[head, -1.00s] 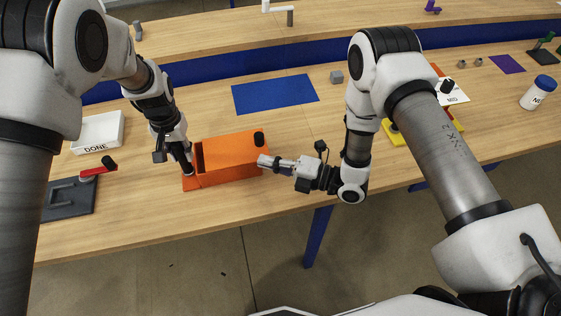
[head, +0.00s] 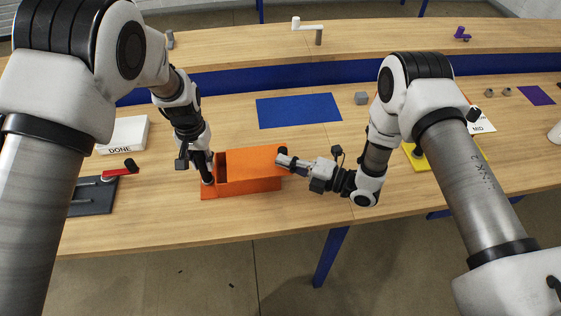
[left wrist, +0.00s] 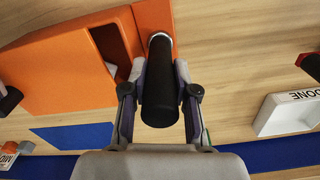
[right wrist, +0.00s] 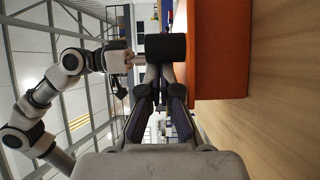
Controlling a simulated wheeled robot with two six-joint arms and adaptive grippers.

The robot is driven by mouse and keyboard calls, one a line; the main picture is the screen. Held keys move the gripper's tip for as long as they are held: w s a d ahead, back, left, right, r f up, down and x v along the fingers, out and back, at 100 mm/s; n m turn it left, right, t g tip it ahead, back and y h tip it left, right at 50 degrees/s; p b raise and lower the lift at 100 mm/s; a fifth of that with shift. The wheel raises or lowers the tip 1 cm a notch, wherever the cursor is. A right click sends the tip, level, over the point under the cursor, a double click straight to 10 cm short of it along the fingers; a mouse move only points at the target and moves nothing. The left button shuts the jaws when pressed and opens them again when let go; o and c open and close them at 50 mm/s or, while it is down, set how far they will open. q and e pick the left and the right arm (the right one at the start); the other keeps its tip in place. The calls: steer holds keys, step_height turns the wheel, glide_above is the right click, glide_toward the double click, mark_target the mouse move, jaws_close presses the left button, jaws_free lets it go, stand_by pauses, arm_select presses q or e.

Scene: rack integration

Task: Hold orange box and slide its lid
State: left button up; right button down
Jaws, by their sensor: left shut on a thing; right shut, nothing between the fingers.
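The orange box (head: 250,186) stands on the wooden table with its orange lid (head: 255,160) on top. The lid is offset to the right, and a dark gap shows at the box's left end. My left gripper (left wrist: 162,85) is shut on the black handle (left wrist: 161,100) on the box's base flange at the left end. My right gripper (head: 284,161) is shut and empty at the lid's right end. In the right wrist view its closed fingertips (right wrist: 160,72) are against or very near the lid's black knob (right wrist: 165,47); contact is unclear.
A white DONE box (head: 124,134) and a dark plate with a red-handled part (head: 92,197) lie to the left. A blue mat (head: 298,110) and a grey cube (head: 361,98) lie behind.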

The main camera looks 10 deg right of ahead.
steer(key=d, duration=0.9)
steer(key=shift+d, duration=0.3)
steer(key=shift+a, duration=0.1)
steer(key=shift+s+a, duration=0.15)
steer(key=shift+a, duration=0.05)
steer(key=shift+s+a, duration=0.9)
steer(key=shift+a, duration=0.25)
steer(key=v, duration=0.9)
steer(key=shift+s+d, duration=0.3)
steer(key=shift+s, duration=0.15)
